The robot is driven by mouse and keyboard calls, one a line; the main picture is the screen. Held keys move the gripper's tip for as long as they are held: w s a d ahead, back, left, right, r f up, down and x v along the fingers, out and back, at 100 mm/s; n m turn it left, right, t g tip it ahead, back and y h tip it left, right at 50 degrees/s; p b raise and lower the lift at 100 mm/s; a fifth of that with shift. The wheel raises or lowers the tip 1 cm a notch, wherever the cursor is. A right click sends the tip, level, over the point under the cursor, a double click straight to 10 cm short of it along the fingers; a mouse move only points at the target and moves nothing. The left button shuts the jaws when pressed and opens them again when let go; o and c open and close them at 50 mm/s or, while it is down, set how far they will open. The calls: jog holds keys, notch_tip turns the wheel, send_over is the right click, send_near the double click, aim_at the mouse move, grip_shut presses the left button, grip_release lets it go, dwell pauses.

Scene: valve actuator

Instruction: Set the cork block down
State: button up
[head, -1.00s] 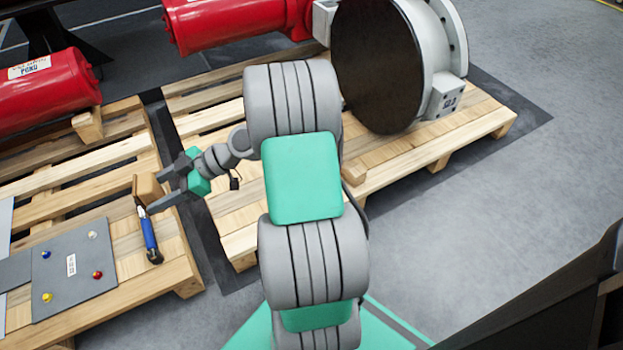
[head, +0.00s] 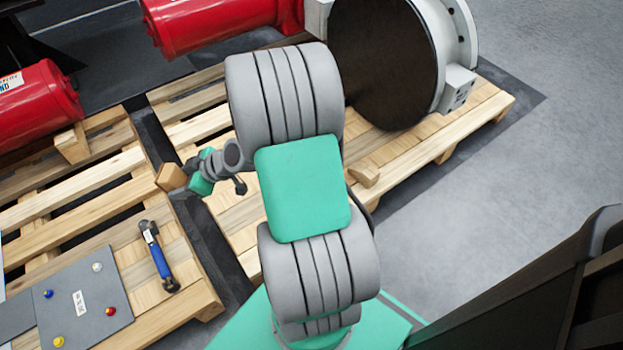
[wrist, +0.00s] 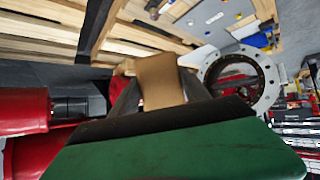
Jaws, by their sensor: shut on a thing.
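The cork block (head: 171,178) is a small tan block. It is at the end of my gripper (head: 184,178) in the head view, over the right edge of the left pallet. In the wrist view the cork block (wrist: 159,82) sits between the two dark fingers of my gripper (wrist: 155,92), which is shut on it. Its height above the pallet is hard to judge. My arm hides part of the right pallet in the head view.
A blue-handled tool (head: 158,258) lies on the left pallet (head: 95,198). A grey panel (head: 85,305) with coloured knobs is beside it. Red cylinders (head: 38,100) lie at the back. A large valve with a dark disc (head: 385,65) stands on the right pallet (head: 480,112).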

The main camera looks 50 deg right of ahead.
jog(key=s+d+f+m+g+h+p, duration=0.1)
jog(key=s+d+f+m+g+p, duration=0.15)
jog(key=s+f+m, duration=0.6)
jog(key=s+d+f+m+g+p, duration=0.15)
jog(key=d+f+m, duration=0.35)
jog(key=m, duration=0.8)
jog(key=s+d+f+m+g+h+p, duration=0.1)
jog(key=s+d+f+m+g+p, duration=0.3)
jog(key=f+m, duration=0.6)
jog(key=shift+m+t, duration=0.55)
jog(key=shift+t, duration=0.15)
jog(key=w+d+f+b, duration=0.1)
jog(key=d+f+b, duration=0.1)
jog(key=d, duration=0.1)
jog(key=d+f+b, duration=0.3)
jog(key=d, duration=0.1)
jog(key=w+d+f+b, duration=0.1)
jog(key=d+f+b, duration=0.2)
jog(key=shift+w+d+f, duration=0.1)
jog(key=shift+w+d, duration=0.15)
jog(key=shift+w, duration=0.1)
jog(key=shift+w+d+f, duration=0.1)
jog(key=shift+d+f, duration=0.15)
jog(key=f, duration=0.1)
jog(key=f+b, duration=0.2)
jog(key=shift+d+f, duration=0.3)
jog(key=shift+f, duration=0.1)
jog(key=shift+r, duration=0.15)
jog(key=shift+c, duration=0.6)
jog(key=o, duration=1.3)
